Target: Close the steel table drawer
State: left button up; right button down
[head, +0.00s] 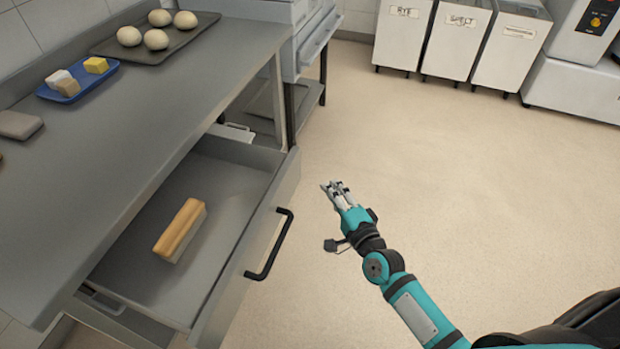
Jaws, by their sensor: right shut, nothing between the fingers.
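The steel table drawer (235,262) is pulled out from under the steel table (130,140). Its front faces right and carries a black bar handle (272,244). A block (180,230), wooden on top with a pale lower part, lies inside the drawer. My right gripper (335,188) is to the right of the drawer front, apart from the handle and touching nothing. Its fingers are closed and empty. My left gripper is out of view.
A dark tray with dough balls (156,39) and a blue tray (78,82) with small blocks stand on the table. A grey block (18,125) lies at the left. Labelled bins (448,42) stand at the back. The floor right of the drawer is clear.

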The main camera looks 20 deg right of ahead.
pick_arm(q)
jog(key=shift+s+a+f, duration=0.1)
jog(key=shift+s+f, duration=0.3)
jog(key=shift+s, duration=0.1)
pick_arm(e)
jog(key=w+a, duration=0.3)
jog(key=w, duration=0.3)
jog(key=shift+a, duration=0.4)
jog(key=shift+a, duration=0.1)
